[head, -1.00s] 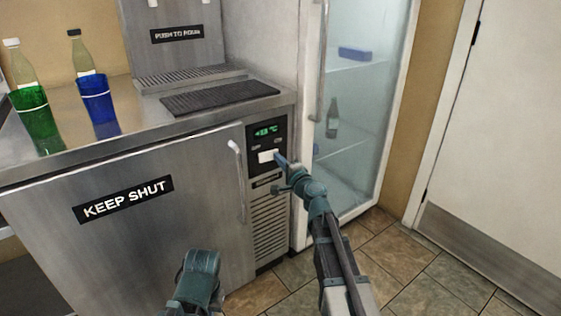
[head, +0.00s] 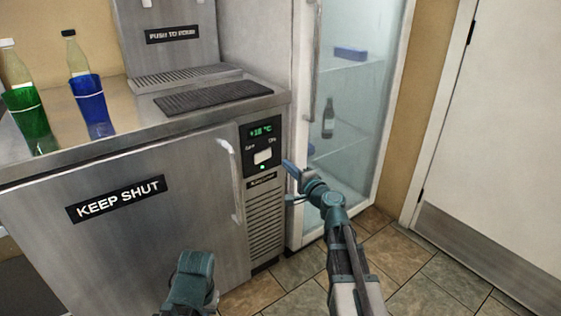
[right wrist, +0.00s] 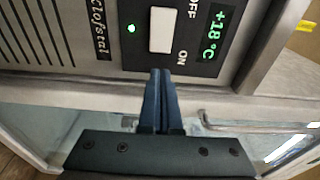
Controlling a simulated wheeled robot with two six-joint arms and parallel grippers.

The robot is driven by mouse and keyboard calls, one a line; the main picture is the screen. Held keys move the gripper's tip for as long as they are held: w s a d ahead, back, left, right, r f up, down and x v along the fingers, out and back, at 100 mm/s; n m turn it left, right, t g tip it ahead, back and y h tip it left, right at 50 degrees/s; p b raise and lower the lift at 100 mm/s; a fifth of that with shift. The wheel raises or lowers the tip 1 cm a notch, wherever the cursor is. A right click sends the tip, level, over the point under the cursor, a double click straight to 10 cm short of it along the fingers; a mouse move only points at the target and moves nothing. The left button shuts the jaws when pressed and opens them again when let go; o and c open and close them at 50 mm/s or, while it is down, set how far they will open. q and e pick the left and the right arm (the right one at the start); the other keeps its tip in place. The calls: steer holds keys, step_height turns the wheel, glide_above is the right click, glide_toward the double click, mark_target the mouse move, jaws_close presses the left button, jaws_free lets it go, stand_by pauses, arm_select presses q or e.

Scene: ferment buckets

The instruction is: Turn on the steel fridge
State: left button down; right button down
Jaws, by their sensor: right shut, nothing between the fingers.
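The steel fridge (head: 140,215) is a low steel cabinet with a door marked KEEP SHUT. Its black control panel (head: 262,148) is at the right of its front. The white rocker switch (head: 262,156) sits between the OFF and ON marks; it also shows in the right wrist view (right wrist: 162,30). A green light (right wrist: 131,28) glows beside it, and the display (right wrist: 218,35) reads +18 °C. My right gripper (head: 288,167) is shut and empty, just right of the panel. In the right wrist view its fingertips (right wrist: 159,74) are near the switch's ON side, apart from it.
A glass-door fridge (head: 355,110) stands right of the steel fridge. A door handle (head: 232,180) sticks out left of the panel. Tiled floor (head: 410,270) is free at right.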

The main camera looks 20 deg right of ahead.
steer(key=d+v, duration=0.1)
steer(key=v, duration=0.5)
steer(key=shift+s+d, duration=0.15)
steer(key=shift+d, duration=0.25)
steer(key=s+a+f+n+g+y+p, duration=0.1)
steer(key=s+a+f+n+g, duration=0.25)
steer(key=a, duration=0.45)
steer(key=s+a+f+n+g+y+p, duration=0.1)
steer(key=s+a+f+n+g+y, duration=0.15)
steer(key=a+f+n+g, duration=0.45)
steer(key=s+a+f+n+g+p, duration=0.1)
steer(key=s+a+f+n+g, duration=0.2)
steer(key=a, duration=0.7)
steer(key=s+f+n+g+h+p, duration=0.1)
steer(key=s+f+n+g+h, duration=0.2)
steer(key=s, duration=0.5)
steer(key=s+f+n+g+h+p, duration=0.1)
steer(key=s+n+h, duration=0.2)
steer(key=s+h, duration=0.3)
step_height(320, 180, up, 38)
steer(key=s+d+p, duration=0.1)
steer(key=p, duration=3.6)
steer(key=shift+s+r+p, duration=0.2)
steer(key=shift+p, duration=0.2)
